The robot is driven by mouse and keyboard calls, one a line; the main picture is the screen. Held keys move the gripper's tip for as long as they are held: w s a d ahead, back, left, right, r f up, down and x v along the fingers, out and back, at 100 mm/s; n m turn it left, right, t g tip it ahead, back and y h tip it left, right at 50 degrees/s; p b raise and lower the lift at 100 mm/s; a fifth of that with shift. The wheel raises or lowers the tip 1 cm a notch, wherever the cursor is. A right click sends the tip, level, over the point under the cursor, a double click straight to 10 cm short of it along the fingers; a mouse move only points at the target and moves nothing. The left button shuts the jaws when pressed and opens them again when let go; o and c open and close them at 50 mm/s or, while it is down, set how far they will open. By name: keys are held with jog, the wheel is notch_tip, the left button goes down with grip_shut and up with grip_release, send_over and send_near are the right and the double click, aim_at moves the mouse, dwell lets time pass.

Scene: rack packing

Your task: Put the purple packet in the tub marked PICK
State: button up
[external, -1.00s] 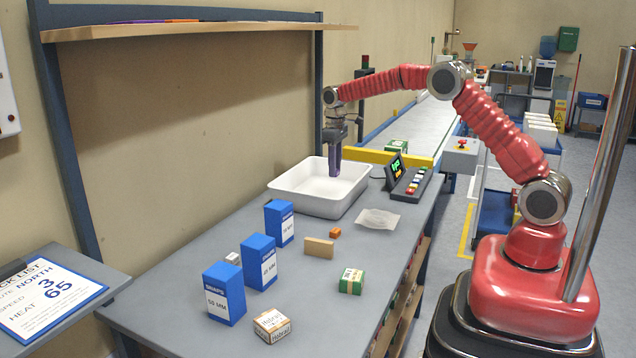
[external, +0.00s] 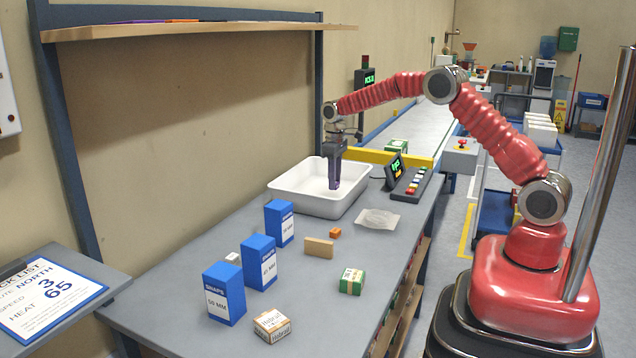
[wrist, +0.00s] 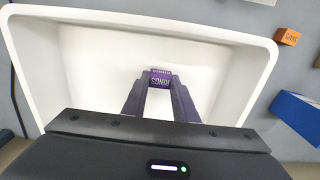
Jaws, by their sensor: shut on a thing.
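The white tub (external: 300,200) stands at the far end of the grey bench and fills most of the wrist view (wrist: 40,50). I cannot read a PICK mark on it from here. My gripper (external: 335,180) points down into the tub's opening. It is shut on the purple packet (wrist: 160,76), which shows between the two fingertips with printed letters on its face. In the external view the packet is a small dark purple shape low between the fingers, partly hidden. I cannot tell whether it touches the tub floor.
Three blue boxes (external: 223,295), an orange block (external: 335,232), a tan block (external: 319,247), a green carton (external: 352,281) and a white-and-brown carton (external: 271,325) stand nearer on the bench. A button panel (external: 411,183) with a small display (external: 396,167) is right of the tub.

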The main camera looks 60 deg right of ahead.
jog(key=shift+f, duration=2.45)
jog(key=o, duration=1)
jog(key=shift+f, duration=0.1)
notch_tip(320, 180, up, 11)
jog(key=shift+r, duration=0.6)
